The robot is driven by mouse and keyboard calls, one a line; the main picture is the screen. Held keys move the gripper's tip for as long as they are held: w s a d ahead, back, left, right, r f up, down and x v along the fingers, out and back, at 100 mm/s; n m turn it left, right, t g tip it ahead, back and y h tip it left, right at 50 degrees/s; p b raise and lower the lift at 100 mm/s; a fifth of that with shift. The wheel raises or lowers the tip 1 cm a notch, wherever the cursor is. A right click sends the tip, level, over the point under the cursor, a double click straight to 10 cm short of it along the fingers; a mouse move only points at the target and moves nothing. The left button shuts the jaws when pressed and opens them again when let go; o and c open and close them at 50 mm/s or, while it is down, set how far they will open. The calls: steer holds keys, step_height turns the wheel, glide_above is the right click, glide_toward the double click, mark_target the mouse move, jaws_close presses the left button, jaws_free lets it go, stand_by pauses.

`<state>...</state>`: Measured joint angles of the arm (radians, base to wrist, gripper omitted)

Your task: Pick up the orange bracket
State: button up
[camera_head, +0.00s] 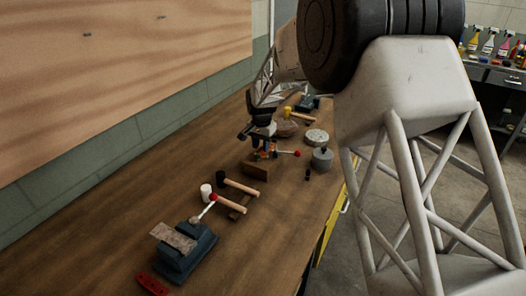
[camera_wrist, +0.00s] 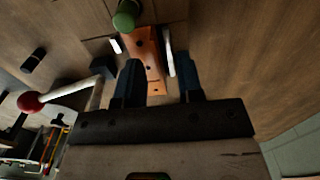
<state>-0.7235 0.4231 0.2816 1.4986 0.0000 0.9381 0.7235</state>
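The orange bracket (camera_wrist: 148,55) is a flat strip with dark holes, seen in the wrist view beyond and between my fingers. In the head view only a little orange (camera_head: 266,150) shows below my gripper. My gripper (camera_wrist: 160,72) has its two dark fingers apart, with a gap wider than the bracket and nothing visibly clamped. The bracket's near end lies at the fingers; whether they touch it I cannot tell. In the head view my gripper (camera_head: 262,148) hangs low over the middle of the bench and partly hides the bracket.
A red-ball handle (camera_wrist: 30,101) and green knob (camera_wrist: 125,16) are close to my fingers. A wooden block (camera_head: 254,171) and grey weight (camera_head: 322,158) stand near. Mallets (camera_head: 236,203), a vise (camera_head: 187,256) and a red bracket (camera_head: 153,284) lie nearer. The bench's left side is clear.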

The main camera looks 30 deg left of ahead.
steer(key=shift+f, duration=0.15)
stand_by(0.4)
jaws_close()
